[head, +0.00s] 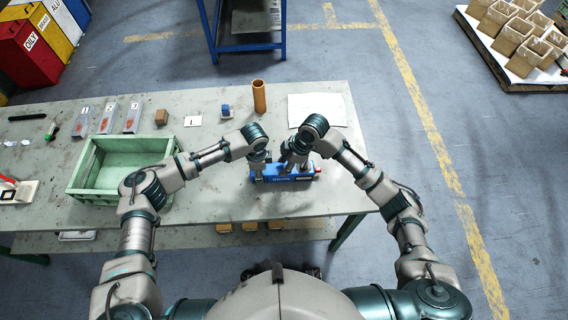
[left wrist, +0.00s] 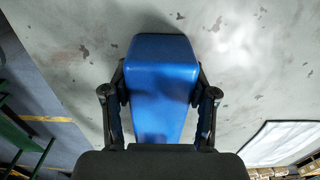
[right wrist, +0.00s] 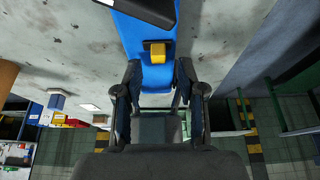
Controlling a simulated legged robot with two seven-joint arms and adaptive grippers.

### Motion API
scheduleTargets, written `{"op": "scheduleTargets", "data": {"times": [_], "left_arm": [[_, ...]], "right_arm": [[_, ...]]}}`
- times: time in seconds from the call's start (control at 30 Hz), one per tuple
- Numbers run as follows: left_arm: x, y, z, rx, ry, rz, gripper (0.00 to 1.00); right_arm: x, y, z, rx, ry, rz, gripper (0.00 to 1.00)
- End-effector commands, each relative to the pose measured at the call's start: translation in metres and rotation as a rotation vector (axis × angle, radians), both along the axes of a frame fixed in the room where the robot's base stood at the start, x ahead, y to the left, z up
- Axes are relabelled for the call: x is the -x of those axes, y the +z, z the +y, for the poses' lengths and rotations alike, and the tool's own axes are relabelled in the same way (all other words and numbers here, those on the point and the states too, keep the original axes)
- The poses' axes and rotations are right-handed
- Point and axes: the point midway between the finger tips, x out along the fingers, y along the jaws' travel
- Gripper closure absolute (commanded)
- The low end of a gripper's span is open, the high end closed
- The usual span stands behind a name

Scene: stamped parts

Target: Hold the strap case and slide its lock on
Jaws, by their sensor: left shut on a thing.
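The blue strap case (head: 285,174) lies on the table in front of me, with a small red part at its right end. My left gripper (head: 257,172) is shut on the case's left end; the left wrist view shows its fingers on both sides of the blue body (left wrist: 160,80). My right gripper (head: 291,165) is over the right part of the case. In the right wrist view, its fingers (right wrist: 158,75) stand apart beside the blue body, and the yellow lock (right wrist: 157,52) shows just beyond the fingertips. Contact there cannot be told.
A green crate (head: 85,166) stands at the left. The table (head: 215,205) is clear in front of the case.

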Motion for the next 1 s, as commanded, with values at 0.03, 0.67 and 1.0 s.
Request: {"op": "scheduleTargets", "data": {"times": [0.03, 0.67, 1.0], "left_arm": [[0.0, 0.0, 0.001, -0.002, 0.001, 0.0, 0.94], [0.0, 0.0, 0.001, -0.002, 0.002, -0.001, 0.94], [0.0, 0.0, 0.001, -0.002, 0.002, -0.001, 0.94]], "right_arm": [[-0.001, 0.004, -0.002, -0.001, -0.001, -0.003, 0.6], [0.0, 0.105, -0.044, 0.0, -0.001, -0.001, 0.6], [0.0, 0.108, -0.046, 0.0, 0.0, 0.0, 0.6]]}}
